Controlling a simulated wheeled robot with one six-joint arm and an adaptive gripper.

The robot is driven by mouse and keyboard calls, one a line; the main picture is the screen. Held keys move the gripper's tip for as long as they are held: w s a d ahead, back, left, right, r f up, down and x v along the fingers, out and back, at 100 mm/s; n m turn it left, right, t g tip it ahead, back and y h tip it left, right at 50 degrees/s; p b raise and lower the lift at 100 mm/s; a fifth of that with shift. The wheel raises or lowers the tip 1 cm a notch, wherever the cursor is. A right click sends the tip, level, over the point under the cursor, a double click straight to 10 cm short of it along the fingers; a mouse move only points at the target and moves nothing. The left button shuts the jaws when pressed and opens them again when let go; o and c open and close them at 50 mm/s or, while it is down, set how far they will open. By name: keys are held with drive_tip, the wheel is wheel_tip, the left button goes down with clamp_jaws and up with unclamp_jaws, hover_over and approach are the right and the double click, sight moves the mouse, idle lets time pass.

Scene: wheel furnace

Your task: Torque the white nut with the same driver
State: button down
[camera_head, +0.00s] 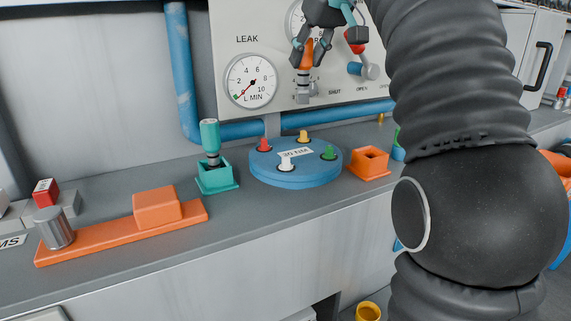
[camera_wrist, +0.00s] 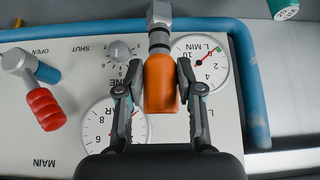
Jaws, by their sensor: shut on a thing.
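My gripper (camera_head: 311,48) is shut on the orange driver (camera_head: 305,56), in front of the gauge panel. The driver's grey socket points down in the head view. In the wrist view the orange handle (camera_wrist: 160,84) sits between both fingers, with the grey socket (camera_wrist: 159,14) at the top edge. The blue round flange (camera_head: 296,178) stands on the bench below and carries a label reading about 20 N·M. The white nut (camera_head: 286,163) is at its front. A red nut (camera_head: 264,144), an orange-yellow nut (camera_head: 303,136) and a green nut (camera_head: 328,152) stand around it. The driver is apart from all nuts.
A teal driver (camera_head: 210,136) stands in a teal holder (camera_head: 216,178) left of the flange. An orange holder (camera_head: 369,162) at right looks empty. A red-handled valve (camera_wrist: 45,106) and a blue pipe (camera_head: 181,70) are near the panel. An orange fixture (camera_head: 120,233) lies front left.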

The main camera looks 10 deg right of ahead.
drive_tip(key=s+a+f+n+b, duration=0.1)
drive_tip(key=s+a+b, duration=0.1)
drive_tip(key=s, duration=0.3)
drive_tip(key=s+a+f+y+b, duration=0.1)
drive_tip(key=s+a+b, duration=0.1)
drive_tip(key=s, duration=0.3)
drive_tip(key=shift+s+a+f+n, duration=0.3)
drive_tip(key=shift+a+f+n, duration=0.1)
drive_tip(key=shift+a, duration=0.2)
drive_tip(key=shift+b, duration=0.3)
drive_tip(key=shift+f+b, duration=1.1)
drive_tip(key=shift+f, duration=0.4)
drive_tip(key=shift+f+b, duration=0.65)
drive_tip(key=shift+f, duration=0.75)
idle(0.6)
drive_tip(key=c, duration=0.7)
unclamp_jaws()
drive_tip(key=shift+o, duration=0.2)
